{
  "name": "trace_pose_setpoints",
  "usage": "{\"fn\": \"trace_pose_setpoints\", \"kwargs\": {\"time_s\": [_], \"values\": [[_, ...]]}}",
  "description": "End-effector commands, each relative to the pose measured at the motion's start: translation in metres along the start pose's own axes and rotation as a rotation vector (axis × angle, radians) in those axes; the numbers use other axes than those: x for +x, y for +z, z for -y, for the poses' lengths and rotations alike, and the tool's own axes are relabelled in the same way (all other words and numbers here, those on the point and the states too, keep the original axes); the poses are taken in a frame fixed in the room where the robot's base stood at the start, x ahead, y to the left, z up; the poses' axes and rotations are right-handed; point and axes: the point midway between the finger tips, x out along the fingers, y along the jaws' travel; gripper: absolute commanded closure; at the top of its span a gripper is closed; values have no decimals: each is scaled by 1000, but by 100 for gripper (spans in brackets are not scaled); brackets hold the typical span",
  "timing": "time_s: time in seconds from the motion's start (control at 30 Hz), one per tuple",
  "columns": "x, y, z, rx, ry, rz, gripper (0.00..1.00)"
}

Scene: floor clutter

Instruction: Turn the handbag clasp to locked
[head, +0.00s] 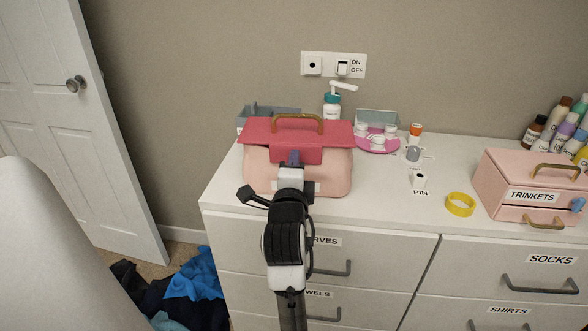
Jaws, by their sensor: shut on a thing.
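The handbag (255,170) stands on the white dresser top, with a pale pink body, a darker red flap (262,133) closed over its front and a brass handle (299,118). A small blue-purple clasp (294,156) shows at the lower middle of the flap. My gripper (292,166) is in front of the bag at this clasp, seen from behind, and is shut on it. My wrist and arm hide the lower front of the bag and most of the clasp, so I cannot tell which way it is turned.
A grey tray (262,112) and a pump bottle (332,106) stand behind the bag. To the right are a pink caddy with jars (377,140), a grey knob (413,153), a yellow ring (460,204) and a pink trinkets box (510,184). Clothes (190,280) lie on the floor.

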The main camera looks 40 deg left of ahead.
Motion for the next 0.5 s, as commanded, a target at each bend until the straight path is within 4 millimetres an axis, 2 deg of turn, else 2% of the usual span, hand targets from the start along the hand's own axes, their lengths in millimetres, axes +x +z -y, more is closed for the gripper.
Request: {"fn": "trace_pose_setpoints", "kwargs": {"time_s": [0.33,0.37,0.5], "values": [[0,0,0,3,-1,0,87],[0,0,0,3,-1,0,60],[0,0,0,2,-1,0,42]]}}
